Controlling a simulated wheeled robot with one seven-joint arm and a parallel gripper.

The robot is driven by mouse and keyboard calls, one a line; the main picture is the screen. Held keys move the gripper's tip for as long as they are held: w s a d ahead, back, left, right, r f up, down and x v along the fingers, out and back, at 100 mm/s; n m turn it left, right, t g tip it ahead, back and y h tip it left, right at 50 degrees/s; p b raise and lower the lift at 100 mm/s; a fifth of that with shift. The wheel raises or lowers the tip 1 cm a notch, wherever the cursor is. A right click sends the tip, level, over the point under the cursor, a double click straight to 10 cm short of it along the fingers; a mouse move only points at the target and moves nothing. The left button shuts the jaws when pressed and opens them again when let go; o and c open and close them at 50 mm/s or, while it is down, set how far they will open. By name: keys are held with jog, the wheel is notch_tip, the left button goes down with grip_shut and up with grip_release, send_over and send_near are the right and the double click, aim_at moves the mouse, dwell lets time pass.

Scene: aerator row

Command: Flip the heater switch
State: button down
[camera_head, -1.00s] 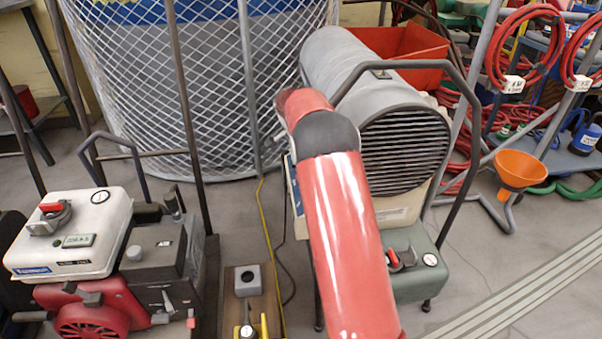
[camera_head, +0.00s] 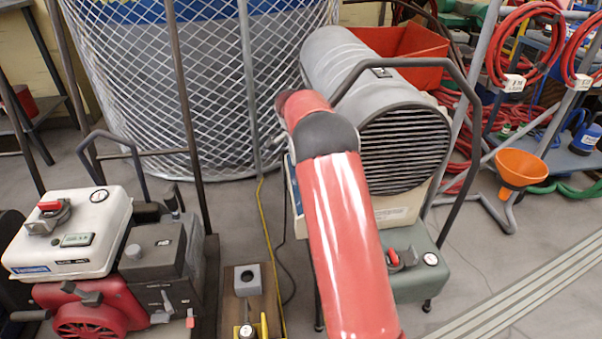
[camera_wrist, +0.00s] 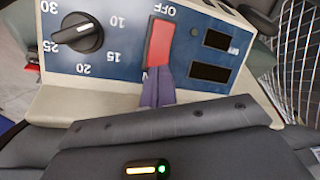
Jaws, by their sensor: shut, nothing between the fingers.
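The heater (camera_head: 345,62) is a grey cylinder with a black front grille on a cream base; my red arm hides part of its near side. In the wrist view its blue control panel (camera_wrist: 115,62) appears upside down. The red heater switch (camera_wrist: 159,42) sits between the dial and two dark displays, with OFF lettered at its upper end in the picture. The lettering at its other end is mostly hidden. My gripper (camera_wrist: 157,86) is shut and empty, its fingertips at the switch's lower end in the picture. I cannot tell whether they touch it.
A black dial (camera_wrist: 78,34) with numbers is left of the switch. A dark handle bar (camera_head: 462,90) arches around the heater's front. A white and red engine unit (camera_head: 85,235) stands at left. An orange funnel (camera_head: 520,168) is at right, with open floor in front of it.

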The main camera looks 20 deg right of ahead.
jog(key=shift+f, duration=0.4)
notch_tip(320, 180, up, 7)
jog(key=p, duration=0.5)
dwell(0.6)
